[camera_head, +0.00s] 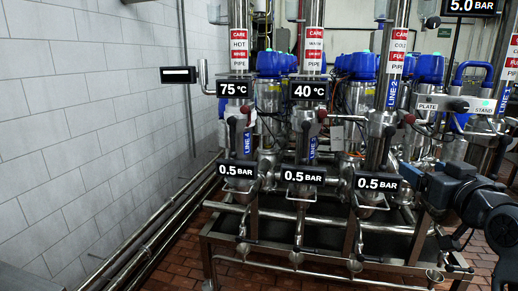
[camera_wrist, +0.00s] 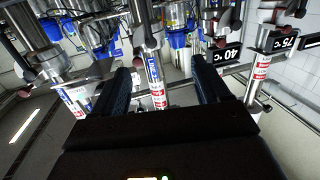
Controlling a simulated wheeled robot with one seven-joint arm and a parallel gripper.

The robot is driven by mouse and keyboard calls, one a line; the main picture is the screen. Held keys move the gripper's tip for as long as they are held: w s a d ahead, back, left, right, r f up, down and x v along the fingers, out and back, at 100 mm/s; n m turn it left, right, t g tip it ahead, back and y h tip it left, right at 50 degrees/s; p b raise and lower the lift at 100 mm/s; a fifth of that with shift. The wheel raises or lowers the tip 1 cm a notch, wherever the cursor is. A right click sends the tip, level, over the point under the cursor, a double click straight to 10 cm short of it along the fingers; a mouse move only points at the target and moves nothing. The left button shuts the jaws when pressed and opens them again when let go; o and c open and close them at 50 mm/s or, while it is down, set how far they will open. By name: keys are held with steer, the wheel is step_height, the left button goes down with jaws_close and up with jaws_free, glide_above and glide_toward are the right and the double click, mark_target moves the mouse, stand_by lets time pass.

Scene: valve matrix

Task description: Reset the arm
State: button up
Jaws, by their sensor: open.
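My gripper shows in the wrist view (camera_wrist: 161,82) with its two dark fingers spread apart and nothing between them. In the head view my dark arm comes in from the right edge, and the gripper end (camera_head: 412,176) is beside the right-hand pipe, at about the height of the lower pressure displays. Whether it touches the pipe cannot be told. The wrist picture is upside down. Beyond the fingers stands a steel pipe with a blue line label (camera_wrist: 154,68); it appears apart from both fingers.
Steel pipes carry displays reading 75 °C (camera_head: 235,88), 40 °C (camera_head: 309,90) and several 0.5 BAR (camera_head: 303,176). Red-knobbed handles (camera_head: 246,108) stick out from the pipes. A low steel frame (camera_head: 330,220) stands on red tiles. A tiled wall (camera_head: 90,110) is at left.

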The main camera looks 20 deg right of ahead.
steer(key=s+a+f+y, duration=0.2)
steer(key=s+a+f, duration=1.3)
steer(key=a+f, duration=0.3)
steer(key=s+a+n+y, duration=0.2)
steer(key=s+a, duration=0.2)
steer(key=s, duration=0.7)
steer(key=s+a+n+g+y, duration=0.1)
steer(key=s+a, duration=0.3)
steer(key=s, duration=0.7)
steer(key=shift+a+n+y, duration=0.2)
steer(key=shift+n+y, duration=0.2)
steer(key=shift+f, duration=0.1)
